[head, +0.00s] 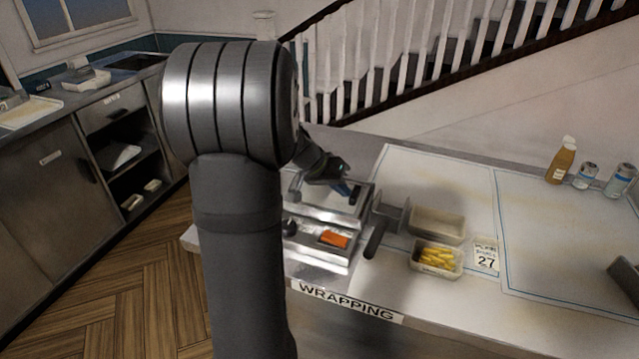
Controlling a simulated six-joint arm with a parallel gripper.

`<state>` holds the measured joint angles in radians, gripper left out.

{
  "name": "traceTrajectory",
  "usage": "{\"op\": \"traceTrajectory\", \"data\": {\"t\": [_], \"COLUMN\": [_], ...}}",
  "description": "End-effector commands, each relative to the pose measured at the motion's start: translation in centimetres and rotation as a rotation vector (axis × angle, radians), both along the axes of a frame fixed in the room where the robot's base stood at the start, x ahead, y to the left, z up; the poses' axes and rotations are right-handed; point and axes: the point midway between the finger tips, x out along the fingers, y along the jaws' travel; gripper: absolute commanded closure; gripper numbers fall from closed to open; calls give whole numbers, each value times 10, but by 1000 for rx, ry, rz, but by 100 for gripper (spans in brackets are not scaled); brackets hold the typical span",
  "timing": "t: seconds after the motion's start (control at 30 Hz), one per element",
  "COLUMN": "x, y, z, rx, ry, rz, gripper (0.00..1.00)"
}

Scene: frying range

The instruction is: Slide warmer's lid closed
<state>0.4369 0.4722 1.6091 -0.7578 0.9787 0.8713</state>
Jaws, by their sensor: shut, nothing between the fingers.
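The warmer (325,262) is a low steel box on the wrapping counter, partly hidden behind my arm. Its silvery lid (322,212) sits over the back part. The front part is uncovered, and an orange item (334,239) shows there. My gripper (346,190) is shut and empty, pointing down at the lid's back right area, close to a dark handle-like piece (355,195). I cannot tell whether the fingers touch it.
Right of the warmer are an empty tan tray (437,222), a tray of fries (436,269) and a "27" card (486,255). A sauce bottle (561,161) and cans (585,175) stand at the far right. The white counter between is mostly clear.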

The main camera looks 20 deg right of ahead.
Motion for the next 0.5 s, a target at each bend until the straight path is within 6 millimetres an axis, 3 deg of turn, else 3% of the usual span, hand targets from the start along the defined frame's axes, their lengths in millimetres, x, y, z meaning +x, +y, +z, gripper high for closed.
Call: {"op": "traceTrajectory", "data": {"t": [0.2,0.5], "x": [-13,-15], "y": [-13,-15], "z": [0,0], "rx": [0,-2], "ry": [1,4], "rz": [-2,-4], "gripper": [100,100]}}
